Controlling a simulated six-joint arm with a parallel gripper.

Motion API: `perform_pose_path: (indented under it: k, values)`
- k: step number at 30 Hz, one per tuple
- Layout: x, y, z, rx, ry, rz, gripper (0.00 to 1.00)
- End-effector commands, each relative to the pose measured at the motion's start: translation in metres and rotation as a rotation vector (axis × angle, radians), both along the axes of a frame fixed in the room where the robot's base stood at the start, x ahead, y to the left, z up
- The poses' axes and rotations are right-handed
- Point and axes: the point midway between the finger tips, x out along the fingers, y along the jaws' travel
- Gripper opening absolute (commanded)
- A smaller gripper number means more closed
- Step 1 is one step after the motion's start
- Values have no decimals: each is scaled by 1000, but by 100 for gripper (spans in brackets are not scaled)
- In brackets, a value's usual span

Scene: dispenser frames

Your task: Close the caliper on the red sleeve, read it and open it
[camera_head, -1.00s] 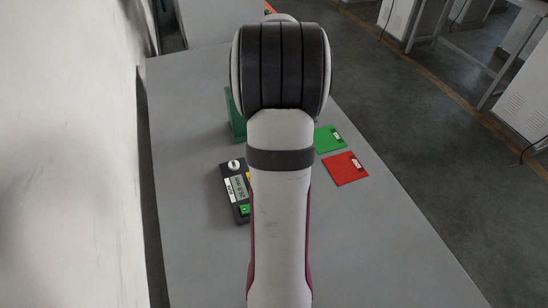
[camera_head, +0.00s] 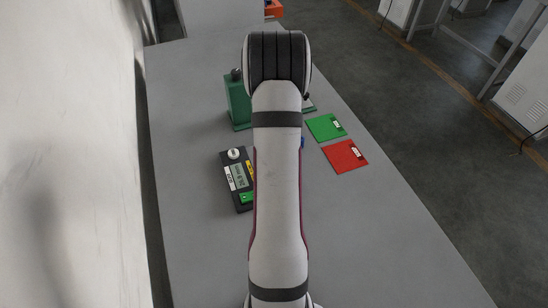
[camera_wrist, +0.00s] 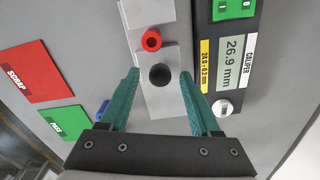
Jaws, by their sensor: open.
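In the wrist view the red sleeve (camera_wrist: 151,40), a small ring with a dark hole, stands on a light grey metal block (camera_wrist: 148,12). A dark round knob (camera_wrist: 160,75) is on the grey metal just nearer than the sleeve. My gripper (camera_wrist: 160,76) is open, its green fingers apart on either side of the knob; I cannot tell whether they touch it. The caliper readout (camera_wrist: 234,65) shows 26.9 mm, beside a yellow label reading 24.0 ± 0.2 mm. In the head view the readout box (camera_head: 238,180) shows left of my arm, which hides the sleeve and gripper.
A white knob (camera_wrist: 222,107) and a green button panel (camera_wrist: 234,8) are on the readout box. A green PASS plate (camera_head: 325,127) and red SCRAP plate (camera_head: 345,156) lie to the right. A green stand (camera_head: 237,100) is behind. The front table is clear.

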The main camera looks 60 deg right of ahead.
Motion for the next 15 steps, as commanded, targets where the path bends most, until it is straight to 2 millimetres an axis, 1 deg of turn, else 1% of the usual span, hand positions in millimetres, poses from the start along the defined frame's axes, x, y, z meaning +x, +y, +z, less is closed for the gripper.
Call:
perform_pose_path:
  k: [5, 8, 9, 14, 15]
  values:
    - [0, 0, 0, 0, 0, 0, 64]
    - [0, 0, 0, 0, 0, 0, 48]
    - [0, 0, 0, 0, 0, 0, 40]
    - [0, 0, 0, 0, 0, 0, 12]
    - [0, 0, 0, 0, 0, 0, 4]
